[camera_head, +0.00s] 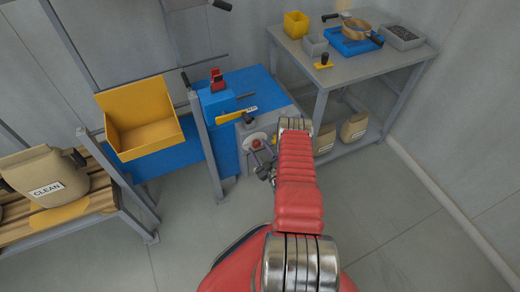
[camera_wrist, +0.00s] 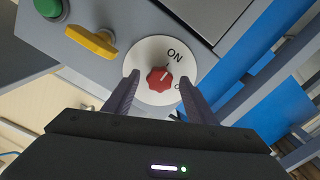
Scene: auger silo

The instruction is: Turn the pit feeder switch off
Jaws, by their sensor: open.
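The switch is a red lobed knob (camera_wrist: 159,79) on a round white dial (camera_wrist: 148,50) set in a grey panel. "ON" is printed on the dial above and right of the knob, and the knob's pale mark faces roughly toward it. A second label at the right is mostly hidden by a finger. My gripper (camera_wrist: 160,80) is open, its dark fingers on either side of the knob, apparently not touching it. In the head view, the red knob (camera_head: 256,143) shows just above my gripper (camera_head: 263,170), partly crowded by my arm.
A yellow handle (camera_wrist: 92,41) and a green button (camera_wrist: 48,8) sit left of the dial.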

